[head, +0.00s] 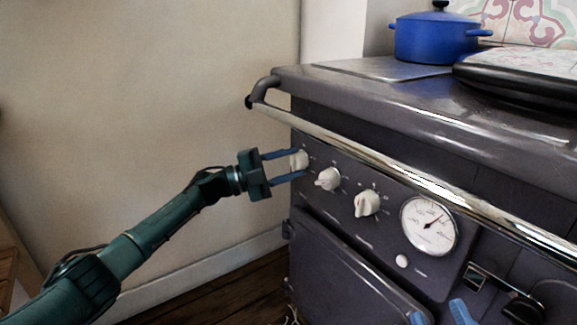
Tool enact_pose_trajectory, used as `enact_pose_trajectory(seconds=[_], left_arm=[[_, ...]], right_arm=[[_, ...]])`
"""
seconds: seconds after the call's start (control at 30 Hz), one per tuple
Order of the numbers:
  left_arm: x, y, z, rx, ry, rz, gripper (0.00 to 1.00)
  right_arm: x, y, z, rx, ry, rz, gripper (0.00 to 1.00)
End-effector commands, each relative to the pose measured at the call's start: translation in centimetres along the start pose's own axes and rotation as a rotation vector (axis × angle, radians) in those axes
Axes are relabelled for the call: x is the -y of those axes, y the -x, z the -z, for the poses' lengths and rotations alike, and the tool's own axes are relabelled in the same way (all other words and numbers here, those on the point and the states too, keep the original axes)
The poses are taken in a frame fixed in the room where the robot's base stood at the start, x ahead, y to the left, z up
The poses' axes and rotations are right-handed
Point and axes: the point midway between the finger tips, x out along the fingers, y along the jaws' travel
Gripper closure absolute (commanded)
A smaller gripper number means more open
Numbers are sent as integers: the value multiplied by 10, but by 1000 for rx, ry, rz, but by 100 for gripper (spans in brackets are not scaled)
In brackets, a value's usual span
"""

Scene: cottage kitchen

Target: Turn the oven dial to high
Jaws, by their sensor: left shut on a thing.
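Three cream dials sit in a row on the dark front panel of the oven (345,262): a leftmost dial (300,160), a middle dial (328,179) and a right dial (367,203). My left gripper (301,163) reaches in from the left and is shut on the leftmost dial, one blue finger above it and one below. The fingers partly cover this dial, and its pointer and marks are too small to read. My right gripper (440,314) shows only as two blue fingertips at the bottom edge, apart with nothing visible between them.
A long metal rail (400,172) runs along the stove front above the dials. A round white gauge (429,226) sits right of them, with a small cream knob (402,261) below. A blue pot (437,38) stands on top. The wall side at left is clear.

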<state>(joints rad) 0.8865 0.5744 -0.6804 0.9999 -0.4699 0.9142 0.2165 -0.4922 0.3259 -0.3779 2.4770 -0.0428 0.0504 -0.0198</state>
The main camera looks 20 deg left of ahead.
Motion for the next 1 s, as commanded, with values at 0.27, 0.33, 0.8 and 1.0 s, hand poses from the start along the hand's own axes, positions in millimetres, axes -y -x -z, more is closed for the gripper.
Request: enact_pose_trajectory(seconds=[0.27,0.33,0.8,1.0], left_arm=[[-3,-1,2,-16,-135,-71,84],[-3,-1,2,-18,-154,-81,84],[-4,-1,2,-21,-192,-102,84],[-4,-1,2,-22,-192,-102,59]], right_arm=[[1,1,-2,14,-6,0,64],[1,3,-3,21,-10,0,64],[3,5,-7,37,-19,-1,64],[3,5,-6,36,-19,-1,64]])
